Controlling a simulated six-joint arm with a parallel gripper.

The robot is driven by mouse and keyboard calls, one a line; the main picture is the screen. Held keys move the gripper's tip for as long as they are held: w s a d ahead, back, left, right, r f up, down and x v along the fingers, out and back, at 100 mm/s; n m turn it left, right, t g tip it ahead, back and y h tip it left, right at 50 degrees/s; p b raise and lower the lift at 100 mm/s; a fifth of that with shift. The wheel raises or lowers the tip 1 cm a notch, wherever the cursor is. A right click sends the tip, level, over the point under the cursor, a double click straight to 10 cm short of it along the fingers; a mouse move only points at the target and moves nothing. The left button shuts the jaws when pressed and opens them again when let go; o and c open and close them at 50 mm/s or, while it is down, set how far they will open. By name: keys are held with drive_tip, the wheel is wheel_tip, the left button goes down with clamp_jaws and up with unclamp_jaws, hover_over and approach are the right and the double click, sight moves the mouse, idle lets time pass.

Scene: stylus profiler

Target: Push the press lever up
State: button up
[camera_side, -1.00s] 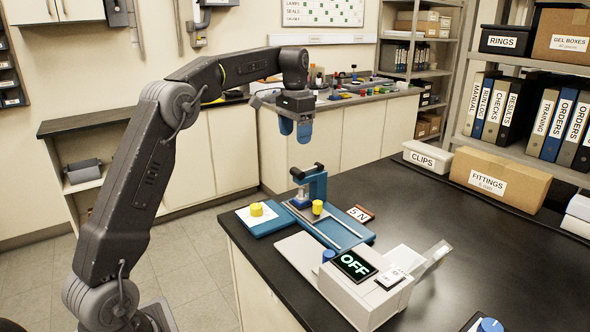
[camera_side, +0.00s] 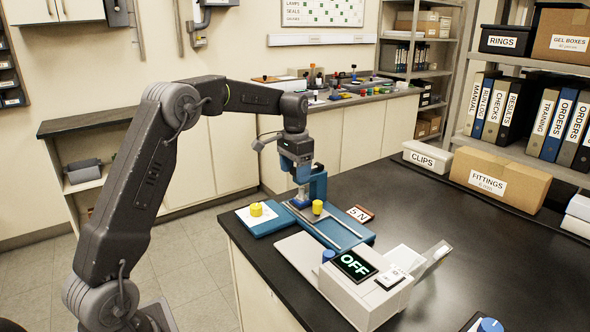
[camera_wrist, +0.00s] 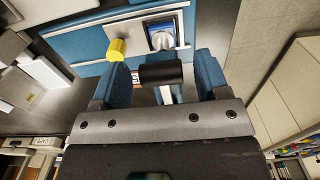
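The blue press (camera_side: 320,187) stands on the blue base at the left corner of the black bench. My gripper (camera_side: 300,177) is lowered at the press top in the side view, partly covering it. In the wrist view a black cylindrical bar, apparently the press lever's handle (camera_wrist: 161,74), lies between the fingers of my gripper (camera_wrist: 163,82). The fingers are apart, with a small gap on each side of the bar. In the side view the lever is hidden behind my gripper. The pale round press ram (camera_wrist: 161,39) shows beyond the bar.
One yellow cylinder (camera_side: 318,207) stands beside the press; another (camera_side: 256,209) sits on a white card at left. A white unit (camera_side: 368,298) with a display reading OFF stands in front. A 5 N tag (camera_side: 361,214) lies right of the press. The bench's right side is mostly clear.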

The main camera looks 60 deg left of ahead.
drive_tip(key=c, duration=1.2)
drive_tip(key=shift+w+r+g, duration=0.35)
drive_tip(key=shift+r+g, duration=0.4)
drive_tip(key=shift+g, duration=0.35)
drive_tip(key=shift+w+r+g, duration=0.35)
drive_tip(key=shift+r+g, duration=0.35)
drive_tip(key=shift+g, duration=0.4)
drive_tip(key=shift+r, duration=0.1)
drive_tip(key=o, duration=1.3)
drive_tip(key=shift+s, duration=0.15)
